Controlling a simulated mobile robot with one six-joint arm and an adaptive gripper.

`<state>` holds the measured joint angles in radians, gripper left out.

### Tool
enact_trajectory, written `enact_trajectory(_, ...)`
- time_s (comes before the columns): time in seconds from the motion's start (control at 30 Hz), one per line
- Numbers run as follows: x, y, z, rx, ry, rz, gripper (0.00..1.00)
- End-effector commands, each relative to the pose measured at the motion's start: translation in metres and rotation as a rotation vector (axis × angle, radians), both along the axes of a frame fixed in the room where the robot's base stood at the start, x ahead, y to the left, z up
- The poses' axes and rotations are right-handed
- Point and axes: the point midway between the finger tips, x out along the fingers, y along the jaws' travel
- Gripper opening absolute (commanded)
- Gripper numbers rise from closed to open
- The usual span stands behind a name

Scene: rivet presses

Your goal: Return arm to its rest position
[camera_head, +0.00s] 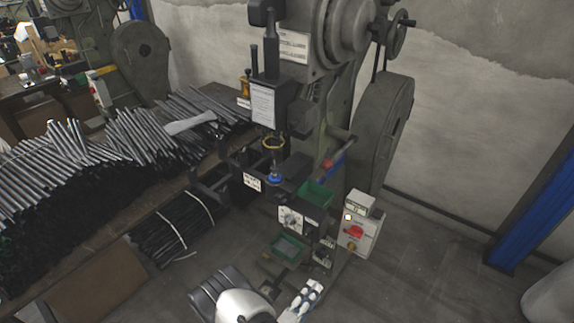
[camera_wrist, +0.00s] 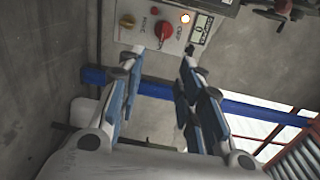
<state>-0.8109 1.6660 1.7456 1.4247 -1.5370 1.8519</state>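My gripper (camera_head: 314,286) is at the bottom of the head view, with white and blue fingers. In the wrist view my gripper (camera_wrist: 165,50) has its two fingers spread apart, with nothing between them. A pale control box (camera_head: 357,237) with a red knob (camera_head: 354,231) stands up and to the right of my gripper in the head view. In the wrist view the control box (camera_wrist: 187,37) and its red knob (camera_wrist: 164,34) show beyond the fingertips. A lamp on the box glows. The fingers look clear of the knob, but the exact distance is hard to tell.
A green rivet press (camera_head: 375,120) stands behind, with green bins (camera_head: 288,248) below its head. Many metal rods (camera_head: 60,180) are piled at left. A black-and-white stool-like object (camera_head: 218,290) is partly my own body or unclear. A blue post (camera_head: 535,225) stands right; floor there is open.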

Motion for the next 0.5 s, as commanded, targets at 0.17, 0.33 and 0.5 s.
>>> enact_trajectory(0.17, 0.03, 0.017, 0.011, 0.063, 0.103, 0.006, 0.33)
enact_trajectory(0.33, 0.063, 0.039, 0.029, 0.125, 0.216, 0.048, 0.33)
enact_trajectory(0.5, 0.104, 0.068, 0.07, 0.191, 0.371, 0.155, 0.33)
